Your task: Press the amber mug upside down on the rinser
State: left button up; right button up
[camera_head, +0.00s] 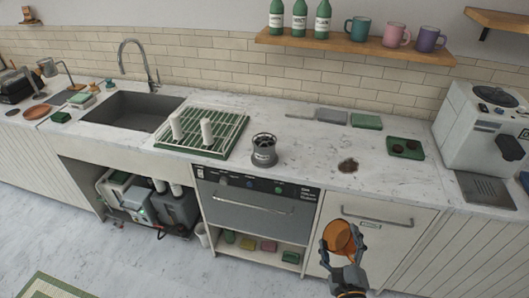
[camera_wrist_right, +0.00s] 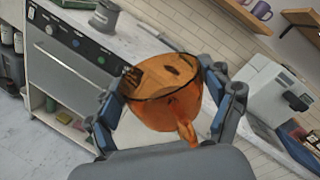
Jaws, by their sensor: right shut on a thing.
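The amber mug (camera_head: 339,236) is held in my right gripper (camera_head: 342,248), in front of the cabinet and below the counter's front edge. In the right wrist view the mug (camera_wrist_right: 165,105) sits between the two fingers (camera_wrist_right: 168,95). Its open rim faces up and away from the wrist, and its handle points toward the wrist. A grey round device with a dark pronged top, which looks like the rinser (camera_head: 264,152), stands on the counter to the upper left of the mug. It also shows in the wrist view (camera_wrist_right: 105,15). My left gripper is not in view.
A green rack (camera_head: 228,142) with two white upright pieces lies left of the rinser. The coffee machine (camera_head: 480,125) stands far right. A shelf (camera_head: 350,44) with mugs and bottles hangs above.

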jog(key=shift+r+n+p, duration=0.3)
jog(key=shift+n+p, duration=0.1)
jog(key=shift+n, duration=0.3)
jog(key=shift+f+n, duration=0.25)
jog(key=shift+n, duration=0.45)
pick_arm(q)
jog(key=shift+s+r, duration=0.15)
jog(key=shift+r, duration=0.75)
pick_arm(e)
jog(key=n, duration=0.3)
jog(key=shift+n, duration=1.5)
